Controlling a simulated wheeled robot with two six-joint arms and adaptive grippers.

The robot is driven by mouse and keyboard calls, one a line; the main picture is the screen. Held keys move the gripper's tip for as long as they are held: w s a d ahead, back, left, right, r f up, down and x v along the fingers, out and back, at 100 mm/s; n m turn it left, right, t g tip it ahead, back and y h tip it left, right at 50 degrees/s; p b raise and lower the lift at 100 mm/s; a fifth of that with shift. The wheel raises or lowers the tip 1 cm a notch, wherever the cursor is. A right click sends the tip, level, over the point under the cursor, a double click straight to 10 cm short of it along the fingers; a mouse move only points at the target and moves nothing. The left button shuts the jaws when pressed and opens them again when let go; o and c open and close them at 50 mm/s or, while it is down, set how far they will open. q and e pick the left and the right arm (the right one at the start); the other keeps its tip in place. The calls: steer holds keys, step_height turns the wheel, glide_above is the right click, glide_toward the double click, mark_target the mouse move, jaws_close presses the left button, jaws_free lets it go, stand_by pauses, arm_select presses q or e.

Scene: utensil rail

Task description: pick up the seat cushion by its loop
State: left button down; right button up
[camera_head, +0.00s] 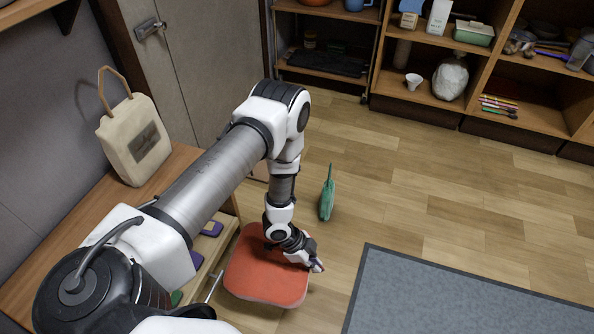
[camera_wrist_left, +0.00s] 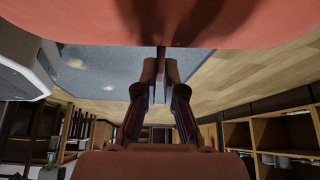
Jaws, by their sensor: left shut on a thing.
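The seat cushion (camera_head: 258,277) is a flat orange-red square with rounded corners, near the lower middle of the head view. In the left wrist view the cushion (camera_wrist_left: 230,22) fills the top edge. A narrow dark loop (camera_wrist_left: 161,58) comes from its edge. My left gripper (camera_head: 316,265) is at the cushion's right edge, partly in front of it. In the left wrist view my left gripper (camera_wrist_left: 160,75) has its fingers closed on the loop. What lies under the cushion is hidden. My right gripper is not in view.
A wooden bench (camera_head: 185,160) with a cream bag (camera_head: 134,140) stands at left. A green object (camera_head: 327,195) stands on the floor behind the cushion. A grey mat (camera_head: 450,300) lies at right. Shelves (camera_head: 480,55) line the back.

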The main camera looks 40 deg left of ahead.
arm_select(q)
steer(key=shift+d+p+v, duration=0.15)
steer(key=shift+p+v, duration=0.85)
steer(key=shift+v, duration=0.3)
steer(key=shift+d+p+v, duration=0.15)
steer(key=shift+p+v, duration=0.85)
steer(key=shift+v, duration=0.35)
steer(key=shift+w+r, duration=0.15)
steer(key=w+p+v, duration=0.1)
steer(key=p+v, duration=0.4)
steer(key=shift+s+r, duration=0.45)
steer(key=shift+r, duration=0.15)
